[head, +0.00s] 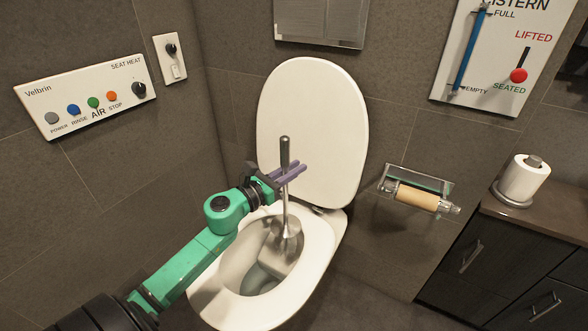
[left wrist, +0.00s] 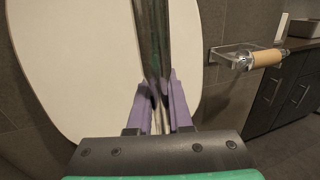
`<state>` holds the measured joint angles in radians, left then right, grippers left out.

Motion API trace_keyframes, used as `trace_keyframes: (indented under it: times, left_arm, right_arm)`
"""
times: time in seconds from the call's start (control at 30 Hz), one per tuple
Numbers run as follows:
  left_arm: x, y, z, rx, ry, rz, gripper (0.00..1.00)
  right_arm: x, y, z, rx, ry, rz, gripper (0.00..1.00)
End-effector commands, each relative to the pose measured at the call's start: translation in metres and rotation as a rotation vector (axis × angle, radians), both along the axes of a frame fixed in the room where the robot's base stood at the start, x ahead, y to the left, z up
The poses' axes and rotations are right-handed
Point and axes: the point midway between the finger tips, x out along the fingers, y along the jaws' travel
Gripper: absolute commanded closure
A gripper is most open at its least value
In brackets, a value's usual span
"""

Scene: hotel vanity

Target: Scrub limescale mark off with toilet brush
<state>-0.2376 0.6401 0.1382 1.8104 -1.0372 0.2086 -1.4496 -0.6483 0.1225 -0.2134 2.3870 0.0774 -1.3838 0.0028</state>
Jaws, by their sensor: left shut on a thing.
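The toilet brush (head: 285,190) is metallic with a dark-tipped handle and stands nearly upright over the toilet bowl. Its head (head: 290,242) is down inside the bowl, near the right inner wall. My left gripper (head: 288,175), with purple fingers, is shut on the brush handle; the handle also shows between the fingers in the left wrist view (left wrist: 154,60). The toilet (head: 315,255) is white with its lid (head: 312,120) raised. I cannot make out the limescale mark; the brush head and rim may hide it. My right gripper is not in view.
A paper holder (head: 415,193) with a bare cardboard roll is on the wall to the right. A dark cabinet (head: 480,250) with a paper roll (head: 524,180) on top stands at far right. A button panel (head: 88,98) is on the left wall, a cistern panel (head: 495,50) at upper right.

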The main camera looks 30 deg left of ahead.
Motion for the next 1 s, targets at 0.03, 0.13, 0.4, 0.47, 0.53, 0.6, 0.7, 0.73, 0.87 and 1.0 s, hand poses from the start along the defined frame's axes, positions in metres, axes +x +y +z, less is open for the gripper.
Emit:
trace_keyframes:
  times: [0.03, 0.13, 0.4, 0.47, 0.53, 0.6, 0.7, 0.73, 0.87, 1.0]
  left_arm:
    - [0.0, 0.0, 0.006, 0.001, -0.001, 0.0, 1.0]
    - [0.0, 0.0, 0.019, 0.0, -0.001, 0.0, 1.0]
    - [0.0, 0.0, 0.054, 0.001, -0.001, 0.0, 1.0]
    - [0.0, 0.0, 0.061, 0.001, -0.001, 0.0, 1.0]
    - [0.0, 0.0, 0.07, 0.001, -0.001, 0.0, 1.0]
    - [0.0, 0.0, 0.078, 0.001, -0.001, 0.001, 1.0]
    - [0.0, 0.0, 0.083, 0.001, 0.0, 0.001, 1.0]
    - [0.0, 0.0, 0.082, 0.001, 0.0, 0.001, 1.0]
    - [0.0, 0.0, 0.08, 0.001, -0.001, 0.001, 1.0]
    - [0.0, 0.0, 0.08, 0.001, -0.001, 0.001, 1.0]
  right_arm:
    - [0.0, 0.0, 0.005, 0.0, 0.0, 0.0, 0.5]
    - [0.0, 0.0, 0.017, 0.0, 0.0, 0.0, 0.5]
    - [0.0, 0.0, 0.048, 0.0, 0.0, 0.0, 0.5]
    - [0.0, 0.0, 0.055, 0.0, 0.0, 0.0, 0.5]
    - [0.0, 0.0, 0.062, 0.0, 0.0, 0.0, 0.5]
    - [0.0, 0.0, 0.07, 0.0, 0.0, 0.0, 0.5]
    - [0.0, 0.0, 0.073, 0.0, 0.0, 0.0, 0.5]
    - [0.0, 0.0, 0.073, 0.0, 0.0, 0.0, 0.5]
    - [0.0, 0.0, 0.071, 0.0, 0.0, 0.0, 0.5]
    - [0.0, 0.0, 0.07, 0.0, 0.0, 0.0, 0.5]
